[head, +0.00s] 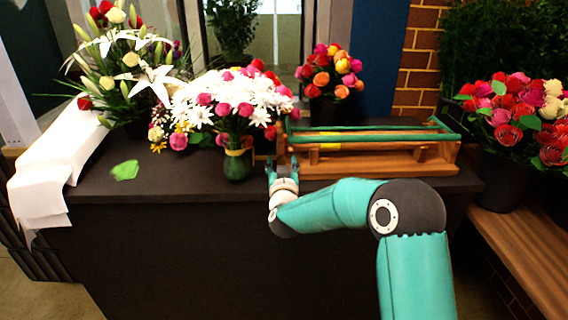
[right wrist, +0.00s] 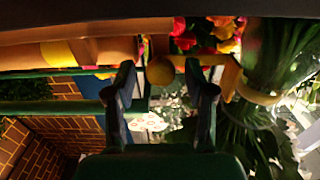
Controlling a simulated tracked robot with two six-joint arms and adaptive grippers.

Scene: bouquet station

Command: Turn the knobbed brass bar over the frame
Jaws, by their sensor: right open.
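The wooden frame (head: 375,160) with green rails lies on the dark table, right of the flower vase. My right gripper (head: 283,172) is at the frame's left end, with its fingers pointing away from me. In the right wrist view my right gripper (right wrist: 160,85) is open. A round brass-coloured knob (right wrist: 160,70) shows between its two fingertips, with a visible gap on each side. My left gripper is not in view.
A green vase (head: 237,164) of white and pink flowers stands just left of my right gripper. A bucket of roses (head: 322,110) stands behind the frame. White paper (head: 60,160) drapes over the table's left end, beside a green scrap (head: 125,170).

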